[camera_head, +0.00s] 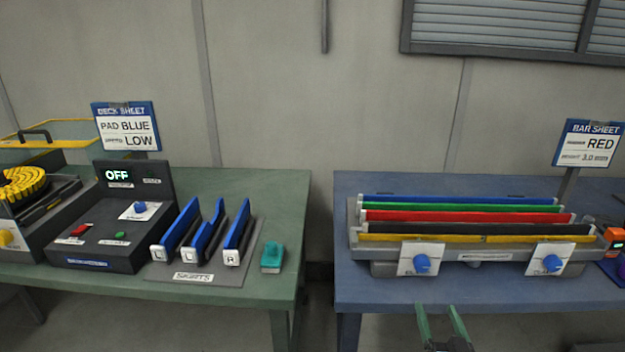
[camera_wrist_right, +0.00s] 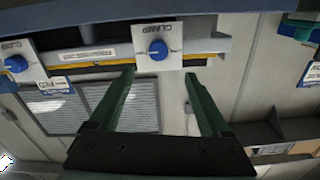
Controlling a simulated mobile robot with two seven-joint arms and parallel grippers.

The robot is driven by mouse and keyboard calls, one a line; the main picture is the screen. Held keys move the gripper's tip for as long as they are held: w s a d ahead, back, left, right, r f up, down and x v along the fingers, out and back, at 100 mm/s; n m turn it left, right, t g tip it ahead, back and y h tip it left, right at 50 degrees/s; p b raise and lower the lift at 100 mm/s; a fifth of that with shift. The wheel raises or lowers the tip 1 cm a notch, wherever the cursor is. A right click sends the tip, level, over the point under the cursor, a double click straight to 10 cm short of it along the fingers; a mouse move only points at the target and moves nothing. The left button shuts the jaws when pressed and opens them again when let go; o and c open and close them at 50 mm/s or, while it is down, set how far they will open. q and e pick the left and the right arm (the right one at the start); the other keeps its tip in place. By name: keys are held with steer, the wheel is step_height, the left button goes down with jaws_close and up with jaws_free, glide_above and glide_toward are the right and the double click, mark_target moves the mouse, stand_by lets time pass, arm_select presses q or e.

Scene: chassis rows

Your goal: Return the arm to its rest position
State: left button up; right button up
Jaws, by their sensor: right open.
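My right gripper (camera_head: 441,326) shows at the bottom of the head view, with two green fingers spread apart and nothing between them. It is in front of the blue table (camera_head: 400,296), below the bar rack (camera_head: 485,262). In the right wrist view the gripper (camera_wrist_right: 162,92) is also open and empty. There the blue clamp knob (camera_wrist_right: 156,50) on its white plate shows just past the fingertips, apart from them as far as I can tell. My left gripper is in neither view.
The rack holds blue, green, red, black and yellow bars. A bar sheet sign (camera_head: 588,144) stands behind it at right. A green table (camera_head: 220,185) at left carries a control box (camera_head: 110,230), blue-topped sights (camera_head: 205,235) and a teal block (camera_head: 272,257). A gap separates the tables.

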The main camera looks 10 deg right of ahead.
steer(key=s+a+f+n+g+y+p, duration=0.2)
steer(key=s+a+f, duration=0.4)
steer(key=s+a, duration=0.3)
steer(key=s+a+f+n+g+y+p, duration=0.1)
steer(key=s+a+f+n+g+y, duration=0.3)
steer(key=s+a, duration=0.6)
step_height(320, 180, down, 3)
steer(key=shift+s+f+g+p, duration=0.1)
steer(key=shift+s+g+p, duration=0.25)
steer(key=shift+s+g, duration=0.75)
steer(key=shift+s, duration=0.1)
